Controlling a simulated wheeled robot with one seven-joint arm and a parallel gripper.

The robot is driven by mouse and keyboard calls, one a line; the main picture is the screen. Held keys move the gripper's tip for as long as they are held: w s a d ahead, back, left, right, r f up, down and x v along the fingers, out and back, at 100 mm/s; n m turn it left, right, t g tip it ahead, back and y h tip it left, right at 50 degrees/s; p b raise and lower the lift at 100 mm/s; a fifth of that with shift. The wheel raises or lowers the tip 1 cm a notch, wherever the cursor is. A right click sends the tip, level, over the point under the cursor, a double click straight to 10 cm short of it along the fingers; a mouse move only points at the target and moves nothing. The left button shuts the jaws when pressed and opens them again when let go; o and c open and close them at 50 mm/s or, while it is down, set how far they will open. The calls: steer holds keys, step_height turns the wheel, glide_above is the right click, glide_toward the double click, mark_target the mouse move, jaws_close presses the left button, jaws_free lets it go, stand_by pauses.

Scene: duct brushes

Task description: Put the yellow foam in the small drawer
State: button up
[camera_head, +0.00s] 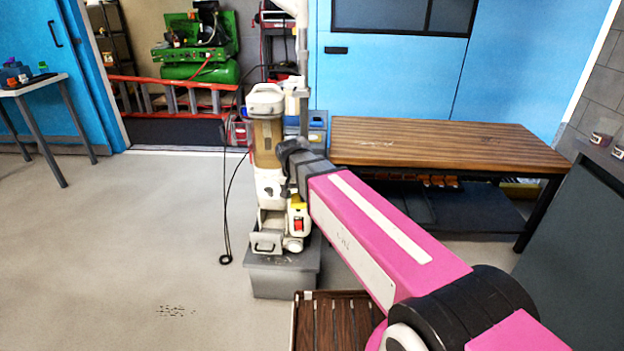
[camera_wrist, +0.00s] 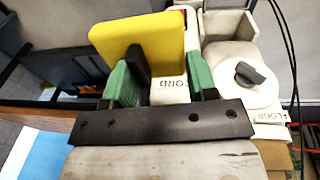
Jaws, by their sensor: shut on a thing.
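The yellow foam (camera_wrist: 160,42) is a flat block standing up between the green-padded fingers of my gripper (camera_wrist: 165,78), which is shut on it. Behind the foam is a pale housing marked "CORD" (camera_wrist: 172,88). In the head view a white machine (camera_head: 268,183) stands on a grey box, and my dark wrist (camera_head: 300,160) is at its right side. A small white drawer with a grey handle (camera_head: 265,243) sticks out low at its front and seems open. Small yellow patches show by the red switch (camera_head: 299,224); I cannot tell whether they are the foam.
A wooden bench (camera_head: 440,148) stands to the right behind my arm. A slatted brown surface (camera_head: 332,325) is at the bottom. A black cable (camera_head: 228,225) hangs left of the machine. A round white lid with a grey knob (camera_wrist: 245,75) is beside my gripper.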

steer(key=s+a+f, duration=0.4)
steer(key=a+f, duration=0.1)
steer(key=a, duration=0.2)
steer(key=s+a+f, duration=0.5)
steer(key=a+f, duration=0.1)
steer(key=a, duration=0.2)
steer(key=shift+w, duration=5.7)
steer(key=shift+d+f, duration=0.15)
steer(key=shift+f, duration=1.65)
steer(key=shift+d+f, duration=0.15)
steer(key=shift+f, duration=1.7)
steer(key=shift+d+f, duration=0.15)
steer(key=shift+f, duration=1.65)
steer(key=shift+s, duration=0.1)
steer(key=o, duration=1.1)
